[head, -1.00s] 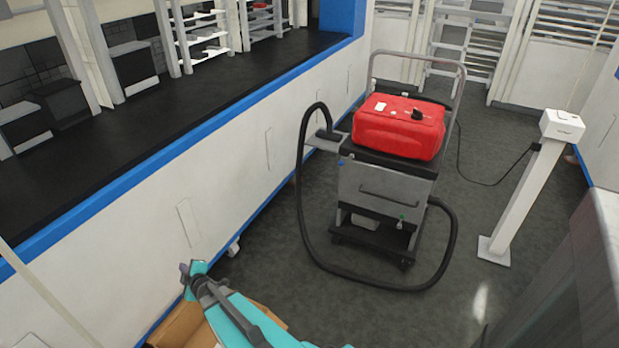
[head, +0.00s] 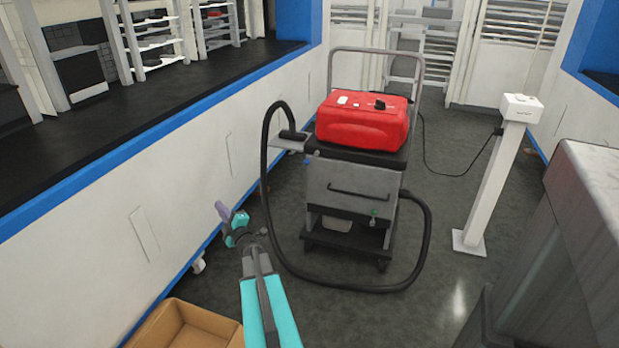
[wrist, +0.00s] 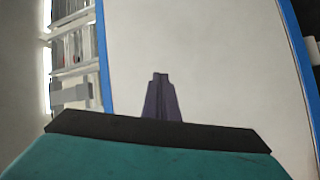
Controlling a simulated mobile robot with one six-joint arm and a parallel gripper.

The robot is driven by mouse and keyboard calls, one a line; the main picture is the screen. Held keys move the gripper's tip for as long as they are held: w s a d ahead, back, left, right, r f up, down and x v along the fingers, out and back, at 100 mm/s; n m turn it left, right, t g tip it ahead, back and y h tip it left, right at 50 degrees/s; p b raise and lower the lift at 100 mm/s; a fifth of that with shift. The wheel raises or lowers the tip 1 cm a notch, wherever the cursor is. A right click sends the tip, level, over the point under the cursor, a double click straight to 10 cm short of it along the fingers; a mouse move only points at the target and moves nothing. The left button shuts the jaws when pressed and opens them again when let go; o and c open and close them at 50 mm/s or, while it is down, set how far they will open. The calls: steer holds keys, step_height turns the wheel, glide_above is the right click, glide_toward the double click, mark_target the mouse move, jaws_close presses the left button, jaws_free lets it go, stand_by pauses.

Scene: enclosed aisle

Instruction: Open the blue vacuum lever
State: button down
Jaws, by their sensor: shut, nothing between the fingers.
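The vacuum is a grey cart with a red case (head: 362,128) on top and a black hose (head: 266,215) looping around its left and front. A drawer front (head: 350,195) with a dark handle faces me, and a small green part (head: 374,212) sits low on its right.
A cardboard box (head: 185,325) lies on the floor at the lower left. A white post (head: 487,185) with a cable stands right of the cart. A grey cabinet (head: 560,260) closes off the right side. Dark floor is open in front of the cart.

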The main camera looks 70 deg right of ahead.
mark_target(309, 163)
steer(key=s+d+m+g+h+b, duration=0.2)
steer(key=s+d+h+b, duration=0.1)
steer(key=s+d, duration=0.8)
steer(key=s+d+m+g+h+b, duration=0.2)
steer(key=s+d+h+b, duration=0.2)
steer(key=s+d, duration=0.7)
steer(key=s+b, duration=0.2)
steer(key=s, duration=0.5)
steer(key=shift+s+d+f+g, duration=0.15)
steer(key=shift+s+d+g, duration=0.15)
steer(key=shift+d, duration=0.1)
steer(key=shift+b+x, duration=2)
steer(key=shift+x, duration=5)
steer(key=shift+s+d, duration=0.1)
steer(key=shift+s, duration=0.15)
steer(key=shift+b, duration=0.4)
